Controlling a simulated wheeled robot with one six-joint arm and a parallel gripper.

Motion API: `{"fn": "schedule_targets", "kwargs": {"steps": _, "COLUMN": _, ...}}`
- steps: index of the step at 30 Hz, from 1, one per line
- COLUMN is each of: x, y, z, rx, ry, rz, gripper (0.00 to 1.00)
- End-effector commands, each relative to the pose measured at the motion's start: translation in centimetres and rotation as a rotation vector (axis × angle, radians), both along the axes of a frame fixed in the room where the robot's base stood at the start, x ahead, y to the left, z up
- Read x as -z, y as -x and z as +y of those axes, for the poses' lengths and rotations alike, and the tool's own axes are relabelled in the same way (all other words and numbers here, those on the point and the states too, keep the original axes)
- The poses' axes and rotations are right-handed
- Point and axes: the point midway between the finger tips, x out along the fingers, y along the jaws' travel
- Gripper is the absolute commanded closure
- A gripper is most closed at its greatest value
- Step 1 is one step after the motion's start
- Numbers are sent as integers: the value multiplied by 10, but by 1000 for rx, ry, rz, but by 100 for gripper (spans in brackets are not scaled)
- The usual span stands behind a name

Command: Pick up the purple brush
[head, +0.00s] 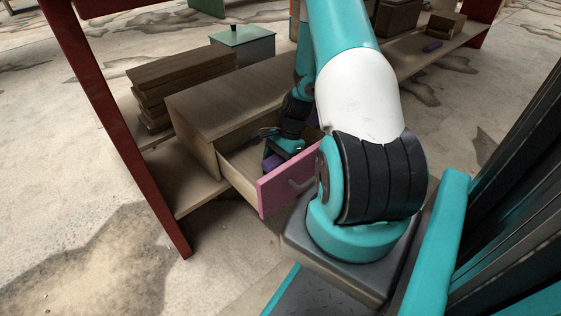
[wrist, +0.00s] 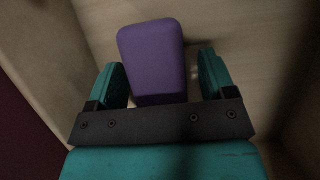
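The purple brush (wrist: 152,58) shows as a rounded purple block inside the open drawer (head: 238,172), on its light wooden floor. My gripper (wrist: 162,72) is open, one teal finger on each side of the brush. The left finger is close to the brush, and a small gap shows at the right finger. I cannot tell whether the left finger touches it. In the head view my gripper (head: 278,150) reaches down into the drawer, and my arm hides much of it.
The drawer's pink front (head: 285,186) and side walls surround my gripper closely. The wooden cabinet (head: 235,98) stands on a low shelf with stacked boards (head: 170,85) and a green box (head: 243,45).

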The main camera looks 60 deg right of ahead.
Motion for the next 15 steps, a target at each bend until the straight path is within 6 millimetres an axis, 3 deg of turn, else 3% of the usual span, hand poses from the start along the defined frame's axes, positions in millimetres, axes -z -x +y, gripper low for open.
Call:
{"fn": "schedule_targets", "kwargs": {"steps": 1, "x": 0, "y": 0, "z": 0, "rx": 0, "ry": 0, "rz": 0, "gripper": 35}}
{"fn": "schedule_targets", "kwargs": {"steps": 7, "x": 0, "y": 0, "z": 0, "rx": 0, "ry": 0, "rz": 0, "gripper": 80}}
{"fn": "schedule_targets", "kwargs": {"steps": 15, "x": -1, "y": 0, "z": 0, "rx": 0, "ry": 1, "rz": -1, "gripper": 80}}
